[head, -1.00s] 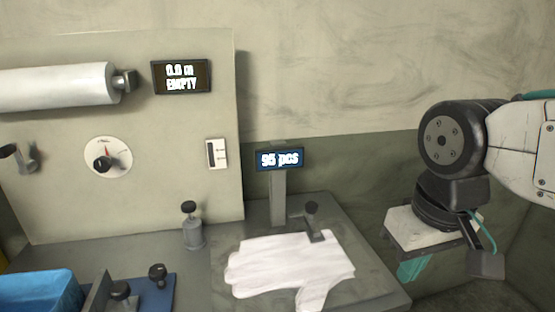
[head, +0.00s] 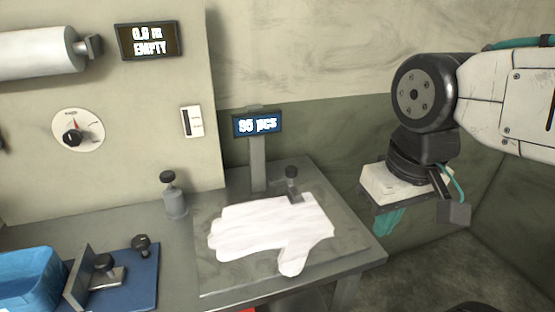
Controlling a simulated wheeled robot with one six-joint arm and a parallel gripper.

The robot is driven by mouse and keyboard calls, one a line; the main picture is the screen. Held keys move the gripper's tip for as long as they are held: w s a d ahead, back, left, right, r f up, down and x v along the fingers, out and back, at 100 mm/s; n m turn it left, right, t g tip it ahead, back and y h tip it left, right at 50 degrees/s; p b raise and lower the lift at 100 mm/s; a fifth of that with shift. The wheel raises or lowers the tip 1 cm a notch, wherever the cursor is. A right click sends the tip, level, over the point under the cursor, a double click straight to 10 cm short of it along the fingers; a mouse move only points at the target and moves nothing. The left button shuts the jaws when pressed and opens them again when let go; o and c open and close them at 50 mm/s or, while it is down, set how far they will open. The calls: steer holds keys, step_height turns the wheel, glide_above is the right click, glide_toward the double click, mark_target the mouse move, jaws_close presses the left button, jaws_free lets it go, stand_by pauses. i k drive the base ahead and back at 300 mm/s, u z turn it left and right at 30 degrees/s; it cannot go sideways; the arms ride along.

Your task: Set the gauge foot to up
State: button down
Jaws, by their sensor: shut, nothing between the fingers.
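The gauge foot (head: 294,193) is a small dark bracket with a black knob (head: 291,172). It is down at the back edge of a white glove stack (head: 262,228), and seems to rest on it. The stack lies flat on a grey plate in front of a post (head: 258,165) with a blue display (head: 257,123) reading "95 pcs". My gripper (head: 387,222) hangs to the right of the bench, clear of the foot, with teal finger pads pointing down. It is shut and empty; its fingertips are partly hidden.
A grey cylinder with a black knob (head: 174,200) stands left of the stack. A blue bin (head: 28,278) and a blue base with clamps (head: 140,280) are at front left. The panel carries a dial (head: 78,131), a switch (head: 192,121), a white roll and an "EMPTY" display (head: 149,40).

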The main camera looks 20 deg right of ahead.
mark_target(295, 199)
steer(key=z, duration=0.05)
steer(key=k, duration=1.25)
steer(key=u, duration=0.8)
steer(key=i, duration=0.6)
steer(key=u, duration=0.6)
steer(key=i, duration=0.75)
steer(key=z, duration=0.75)
steer(key=i, duration=0.5)
steer(key=z, duration=0.5)
